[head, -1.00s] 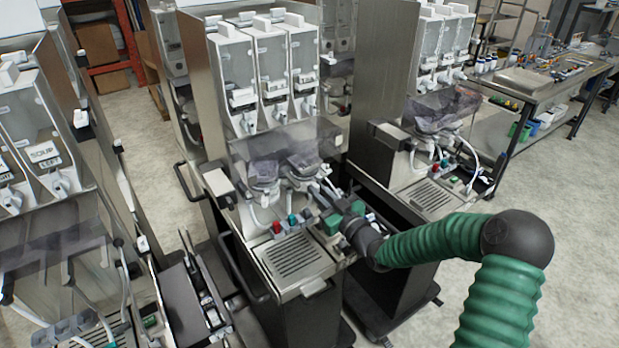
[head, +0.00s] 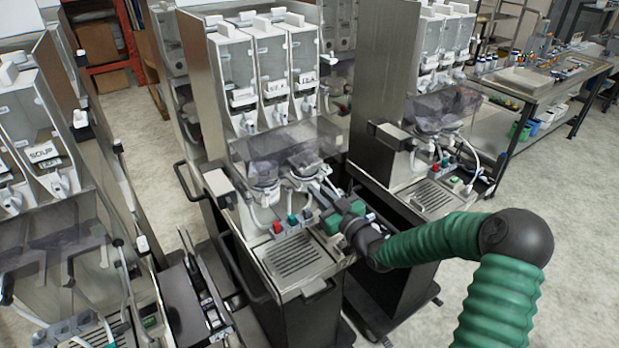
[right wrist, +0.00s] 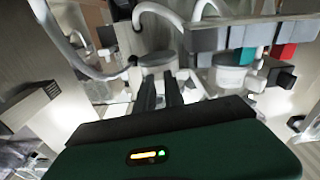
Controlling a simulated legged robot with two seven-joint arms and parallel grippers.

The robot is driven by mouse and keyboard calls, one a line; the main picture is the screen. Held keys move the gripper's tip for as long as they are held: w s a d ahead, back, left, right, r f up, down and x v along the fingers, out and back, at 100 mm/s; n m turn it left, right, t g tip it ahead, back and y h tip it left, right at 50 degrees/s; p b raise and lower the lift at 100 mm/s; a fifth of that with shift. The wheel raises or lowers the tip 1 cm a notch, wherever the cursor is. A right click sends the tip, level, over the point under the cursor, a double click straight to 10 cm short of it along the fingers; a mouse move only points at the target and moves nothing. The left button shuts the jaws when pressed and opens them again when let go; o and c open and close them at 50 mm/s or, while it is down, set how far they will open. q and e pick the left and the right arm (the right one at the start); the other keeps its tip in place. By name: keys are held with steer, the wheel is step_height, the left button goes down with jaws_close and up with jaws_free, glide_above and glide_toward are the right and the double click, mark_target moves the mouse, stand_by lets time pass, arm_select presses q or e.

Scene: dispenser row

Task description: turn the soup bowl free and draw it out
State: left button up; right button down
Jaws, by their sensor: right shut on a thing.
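Two grey-white bowls hang under the canisters of the middle machine in the head view, a right bowl (head: 304,161) and a left bowl (head: 264,174). My right gripper (head: 320,189) reaches in from the right at the right bowl. In the right wrist view the two dark fingers (right wrist: 160,94) are shut at the underside of the near bowl (right wrist: 157,62). The exact contact is partly hidden. The other bowl (right wrist: 230,76) is beside it. My left gripper is out of view.
A clear smoky splash cover (head: 275,145) hangs in front of the bowls. White hoses and a row of coloured switches (head: 292,221) sit close below. A slotted drip tray (head: 297,255) is beneath. Another machine (head: 385,110) stands close on the right.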

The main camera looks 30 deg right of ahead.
steer(key=shift+a+r, duration=0.1)
steer(key=shift+r, duration=0.3)
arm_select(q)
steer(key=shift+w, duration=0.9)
arm_select(e)
steer(key=shift+s+a+f, duration=0.1)
steer(key=shift+s+f, duration=0.15)
steer(key=shift+s, duration=0.35)
steer(key=shift+s+f, duration=0.1)
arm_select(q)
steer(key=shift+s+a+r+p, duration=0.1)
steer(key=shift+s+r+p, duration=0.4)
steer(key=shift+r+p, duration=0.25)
arm_select(e)
steer(key=s, duration=0.7)
steer(key=shift+s+r, duration=0.2)
steer(key=shift+r, duration=0.05)
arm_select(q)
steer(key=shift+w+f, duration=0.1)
arm_select(e)
steer(key=shift+w+f, duration=0.1)
steer(key=shift+w, duration=0.05)
